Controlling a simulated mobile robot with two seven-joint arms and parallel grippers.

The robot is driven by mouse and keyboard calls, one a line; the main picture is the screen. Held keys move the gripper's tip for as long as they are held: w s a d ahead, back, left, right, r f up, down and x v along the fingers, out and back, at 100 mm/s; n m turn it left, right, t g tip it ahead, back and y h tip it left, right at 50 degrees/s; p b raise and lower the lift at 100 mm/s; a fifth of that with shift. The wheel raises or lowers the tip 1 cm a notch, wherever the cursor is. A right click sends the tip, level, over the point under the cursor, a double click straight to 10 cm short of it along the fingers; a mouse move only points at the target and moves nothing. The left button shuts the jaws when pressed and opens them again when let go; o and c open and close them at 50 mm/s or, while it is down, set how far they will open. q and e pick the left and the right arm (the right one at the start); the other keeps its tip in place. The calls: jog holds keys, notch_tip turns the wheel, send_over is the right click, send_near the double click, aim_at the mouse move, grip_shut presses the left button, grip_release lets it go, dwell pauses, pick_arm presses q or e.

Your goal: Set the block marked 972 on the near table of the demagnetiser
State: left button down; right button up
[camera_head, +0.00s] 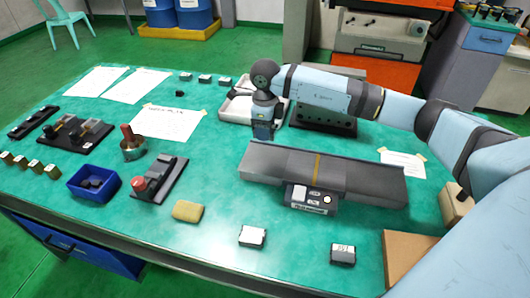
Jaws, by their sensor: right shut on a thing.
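The demagnetiser (375,183) is a long grey unit on the green bench, with a yellow strip across its middle and a control box (310,199) at its front. Its sloping top is bare. My right gripper (264,137) points down beside the white tray (237,108), behind the demagnetiser's left end. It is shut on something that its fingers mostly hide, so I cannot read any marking. Two labelled blocks stand at the bench front, one at the left (252,236) and one at the right (343,254); I cannot read 972 on either. My left gripper is out of view.
A dark block with holes (325,120) stands behind the demagnetiser, under my right arm. Small blocks (204,79) line the back. Bench space before the demagnetiser is mostly clear.

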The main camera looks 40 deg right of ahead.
aim_at(265, 159)
notch_tip(265, 159, down, 9)
jog(key=shift+f, duration=0.35)
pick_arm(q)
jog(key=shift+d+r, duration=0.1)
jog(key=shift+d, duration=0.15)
pick_arm(e)
jog(key=shift+f, duration=0.15)
jog(key=o, duration=1.3)
jog(key=shift+c, duration=0.2)
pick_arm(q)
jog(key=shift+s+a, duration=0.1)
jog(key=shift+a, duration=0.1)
